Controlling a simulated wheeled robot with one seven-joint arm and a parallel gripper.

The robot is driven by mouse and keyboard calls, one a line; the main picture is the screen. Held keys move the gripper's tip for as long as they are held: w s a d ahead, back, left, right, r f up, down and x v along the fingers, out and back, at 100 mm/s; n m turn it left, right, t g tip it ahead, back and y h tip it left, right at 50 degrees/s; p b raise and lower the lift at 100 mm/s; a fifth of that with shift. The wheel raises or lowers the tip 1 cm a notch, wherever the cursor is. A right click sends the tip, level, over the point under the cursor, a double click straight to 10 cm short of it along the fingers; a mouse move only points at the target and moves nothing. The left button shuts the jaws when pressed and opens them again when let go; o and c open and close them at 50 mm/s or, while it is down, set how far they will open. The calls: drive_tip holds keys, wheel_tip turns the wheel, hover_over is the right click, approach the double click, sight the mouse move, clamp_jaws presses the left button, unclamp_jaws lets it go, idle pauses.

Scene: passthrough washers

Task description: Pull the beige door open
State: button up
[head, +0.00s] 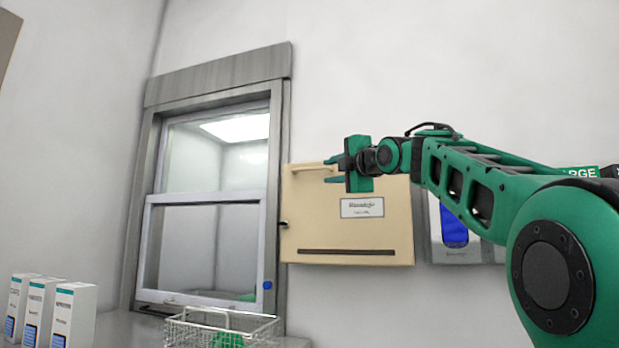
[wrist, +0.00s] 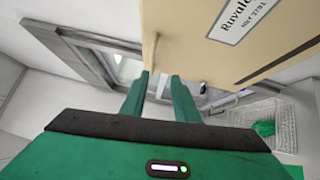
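The beige door (head: 325,228) is the front of a wall box right of the window, with a white label and a dark strip low down. It looks shut. A beige bar handle (head: 308,168) sits at its upper left. My gripper (head: 329,171) is at the door's top, its fingers pointing left by the handle's right end. In the wrist view the fingers (wrist: 160,76) are apart, and the handle (wrist: 154,53) shows just beyond and between the tips. I cannot tell whether they touch it. The door (wrist: 190,45) fills the upper right there.
A framed sash window (head: 205,200) is left of the door. A wire basket (head: 220,328) with something green inside stands below on the counter. White cartons (head: 40,310) stand at the lower left. A grey and blue dispenser (head: 455,230) hangs to the right, behind my arm.

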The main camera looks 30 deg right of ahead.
sight(312, 169)
drive_tip(key=shift+n, duration=0.3)
drive_tip(key=w+r, duration=0.1)
drive_tip(key=w, duration=0.2)
drive_tip(key=w+r, duration=0.1)
drive_tip(key=w, duration=0.3)
drive_tip(key=w+d, duration=0.1)
drive_tip(key=w, duration=0.2)
drive_tip(key=shift+w+r, duration=0.25)
drive_tip(key=shift+r, duration=0.15)
drive_tip(key=shift+c, duration=0.3)
clamp_jaws()
